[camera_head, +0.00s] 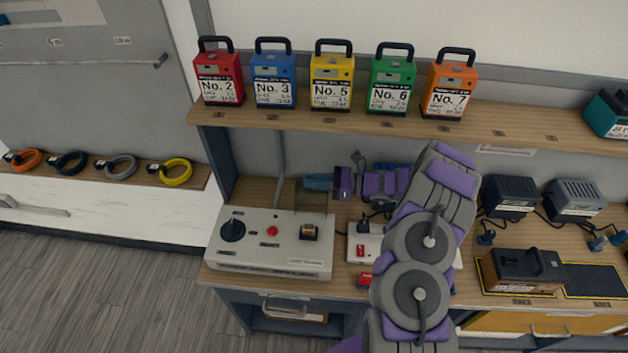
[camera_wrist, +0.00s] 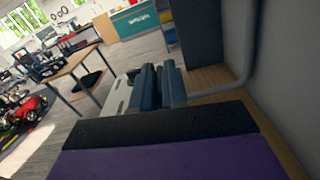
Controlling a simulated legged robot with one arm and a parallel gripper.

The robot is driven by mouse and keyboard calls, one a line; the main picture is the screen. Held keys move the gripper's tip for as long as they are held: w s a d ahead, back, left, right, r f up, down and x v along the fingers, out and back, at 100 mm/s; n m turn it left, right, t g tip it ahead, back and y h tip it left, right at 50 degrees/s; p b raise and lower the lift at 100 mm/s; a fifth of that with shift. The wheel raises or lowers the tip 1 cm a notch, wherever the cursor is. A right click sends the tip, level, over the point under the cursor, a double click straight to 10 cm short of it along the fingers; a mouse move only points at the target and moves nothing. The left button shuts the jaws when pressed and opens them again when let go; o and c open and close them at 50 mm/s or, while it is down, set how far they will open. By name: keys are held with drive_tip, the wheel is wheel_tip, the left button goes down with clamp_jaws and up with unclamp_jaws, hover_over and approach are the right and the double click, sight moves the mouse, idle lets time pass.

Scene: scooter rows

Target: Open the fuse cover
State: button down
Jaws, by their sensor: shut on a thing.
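The pale control box (camera_head: 250,262) stands on the workbench with a black knob, a red button and a small dark fuse holder (camera_head: 310,231). The fuse cover (camera_head: 311,199), a brownish see-through piece, stands raised behind the fuse holder, which is exposed. My gripper (camera_head: 314,182) reaches in from the right, its blue fingers shut at the cover's upper edge. In the wrist view my gripper (camera_wrist: 159,74) shows two blue fingers close together; the cover between them is hidden. Part of the pale box (camera_wrist: 118,95) shows beyond them.
Several numbered battery packs (camera_head: 332,82) stand on the shelf (camera_head: 290,118) above. A white power strip (camera_head: 362,246) lies right of the box, partly behind my arm. Chargers (camera_head: 510,197) and a brown pack (camera_head: 523,270) are farther right. Floor at left is clear.

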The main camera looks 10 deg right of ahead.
drive_tip(key=s, duration=0.1)
drive_tip(key=s+a+n, duration=0.1)
drive_tip(key=s+r+n, duration=0.1)
drive_tip(key=s, duration=0.1)
drive_tip(key=shift+a, duration=0.15)
drive_tip(key=c, duration=1.2)
unclamp_jaws()
drive_tip(key=shift+c, duration=0.2)
drive_tip(key=p+v, duration=0.2)
drive_tip(key=v, duration=1.5)
drive_tip(key=shift+d, duration=0.25)
